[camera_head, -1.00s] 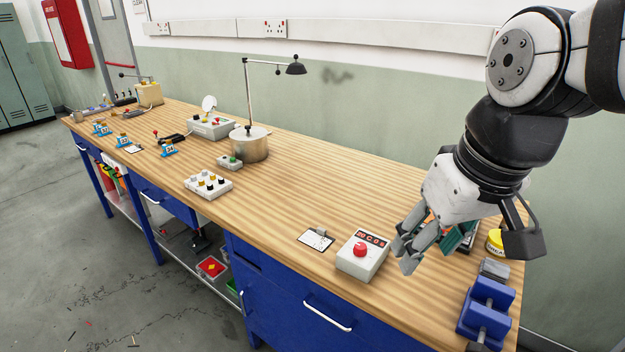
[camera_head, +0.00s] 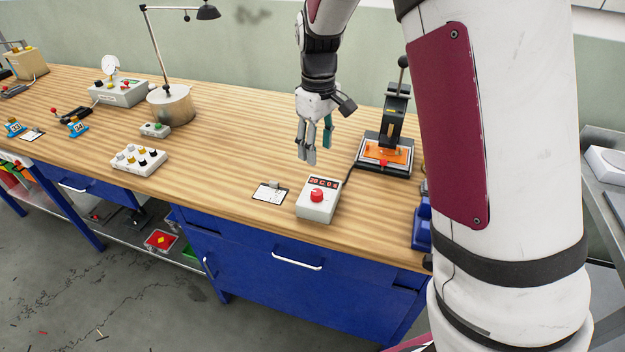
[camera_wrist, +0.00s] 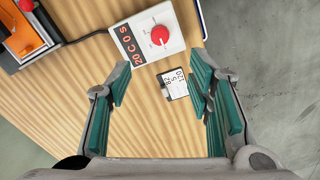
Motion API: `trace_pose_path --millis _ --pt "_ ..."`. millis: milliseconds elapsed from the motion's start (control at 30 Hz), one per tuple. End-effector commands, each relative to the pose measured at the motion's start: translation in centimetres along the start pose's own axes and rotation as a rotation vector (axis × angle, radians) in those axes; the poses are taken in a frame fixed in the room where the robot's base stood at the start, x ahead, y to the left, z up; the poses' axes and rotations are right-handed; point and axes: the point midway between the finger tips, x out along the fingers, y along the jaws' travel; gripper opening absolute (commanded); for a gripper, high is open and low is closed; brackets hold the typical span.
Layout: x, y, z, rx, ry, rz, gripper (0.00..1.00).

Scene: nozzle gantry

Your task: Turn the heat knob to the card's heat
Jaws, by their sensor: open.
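The heat knob (camera_head: 317,195) is a round red knob on a white control box (camera_head: 308,212) with a dark display of red characters, near the bench's front edge. In the wrist view the red knob (camera_wrist: 160,35) sits on the white box at the top middle, beyond my fingertips. The card (camera_head: 269,192) lies on a dark clipboard left of the box; in the wrist view the card (camera_wrist: 175,84) shows printed characters, too small to read surely. My gripper (camera_head: 307,160) is open and empty, pointing down above the bench behind the box, touching neither knob nor card.
A press-like device (camera_head: 386,148) with an orange plate and lever stands behind and right of the box. A white button box (camera_head: 138,159) and a lamp (camera_head: 170,100) are to the left.

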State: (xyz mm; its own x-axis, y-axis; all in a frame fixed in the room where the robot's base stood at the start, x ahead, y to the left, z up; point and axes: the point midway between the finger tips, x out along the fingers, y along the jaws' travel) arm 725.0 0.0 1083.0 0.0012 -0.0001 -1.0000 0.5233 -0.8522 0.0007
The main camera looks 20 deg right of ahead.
Motion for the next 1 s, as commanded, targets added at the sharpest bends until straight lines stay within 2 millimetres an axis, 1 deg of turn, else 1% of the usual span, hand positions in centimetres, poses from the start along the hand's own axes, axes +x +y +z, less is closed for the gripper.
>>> trace_pose_path --millis 167,500,700,833,1000 --pt "1.8 0.0 0.1 -0.001 -0.005 -0.002 0.47" --pt "8.3 -0.1 0.2 0.001 -0.006 -0.002 0.47" --pt "11.6 0.0 0.2 0.001 -0.004 -0.002 0.47" --pt "13.0 0.0 0.1 0.001 -0.003 -0.001 0.47" --pt "13.7 0.0 0.1 0.001 -0.001 -0.001 0.47"
